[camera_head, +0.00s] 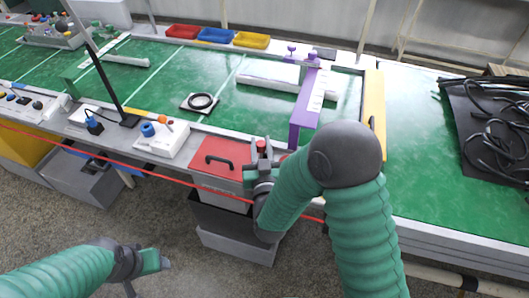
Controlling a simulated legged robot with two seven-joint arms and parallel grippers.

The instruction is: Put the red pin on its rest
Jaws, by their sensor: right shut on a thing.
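My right gripper (262,147) is at the front edge of the bench, just right of the red-topped box. It is shut on a small red thing, the red pin (261,146), which shows between the fingertips. The pin's lower part is hidden by the fingers. I cannot make out which fitting is its rest; my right arm hides part of the bench front. My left gripper (149,274) is low at the lower left, over the floor, away from the bench, with its fingers apart and empty.
A red lid with a black handle (222,157) lies left of my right gripper. A purple gantry (305,105) stands behind it. A red rope (150,172) runs along the bench front.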

